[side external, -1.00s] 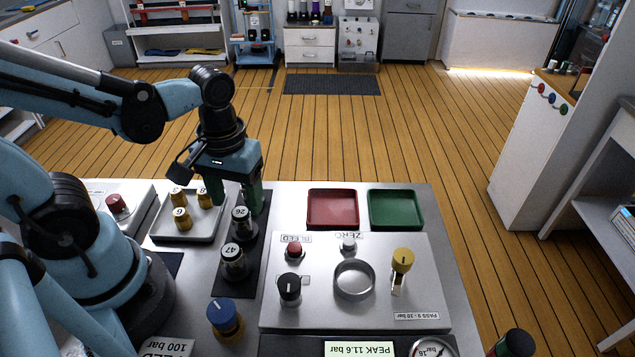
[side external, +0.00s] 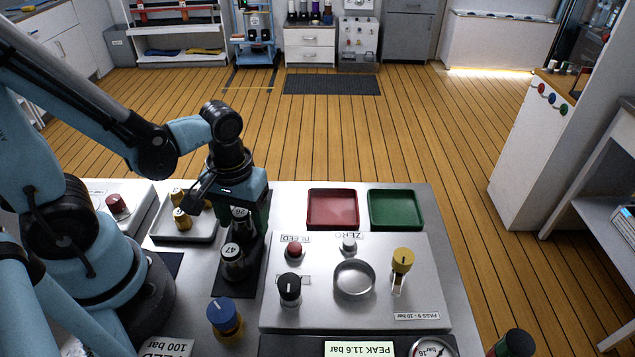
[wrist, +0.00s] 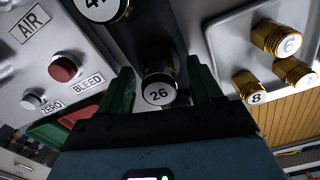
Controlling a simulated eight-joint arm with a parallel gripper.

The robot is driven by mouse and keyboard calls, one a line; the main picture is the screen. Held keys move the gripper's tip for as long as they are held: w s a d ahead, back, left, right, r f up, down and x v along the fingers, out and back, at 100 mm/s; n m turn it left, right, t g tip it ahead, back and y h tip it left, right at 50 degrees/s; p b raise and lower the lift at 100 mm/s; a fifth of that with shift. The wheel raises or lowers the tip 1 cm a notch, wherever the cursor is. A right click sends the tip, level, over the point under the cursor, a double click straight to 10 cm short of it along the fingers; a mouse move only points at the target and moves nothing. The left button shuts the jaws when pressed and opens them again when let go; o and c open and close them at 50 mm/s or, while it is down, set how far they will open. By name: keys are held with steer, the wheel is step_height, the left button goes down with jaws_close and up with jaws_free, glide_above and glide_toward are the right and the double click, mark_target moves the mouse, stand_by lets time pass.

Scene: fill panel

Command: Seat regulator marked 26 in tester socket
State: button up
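The regulator marked 26 (side external: 241,216) stands upright on a black mat, partly hidden by my gripper in the side view. In the wrist view it (wrist: 159,94) sits between the two green fingers. My gripper (wrist: 161,84) is open, with one finger on each side of the regulator and visible gaps to it. In the side view my gripper (side external: 243,211) is low over the far end of the mat. The tester socket, a metal ring (side external: 354,292), is on the grey tester panel (side external: 320,310) to the right, with nothing standing in it.
A regulator marked 47 (side external: 232,264) stands just nearer on the same mat. A tray (side external: 196,236) with brass fittings lies left. The panel carries a black knob (side external: 290,288) and yellow-topped lever (side external: 402,262). Red (side external: 332,222) and green (side external: 395,222) trays lie behind it.

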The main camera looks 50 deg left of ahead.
jaws_close()
steer(key=shift+r, duration=0.25)
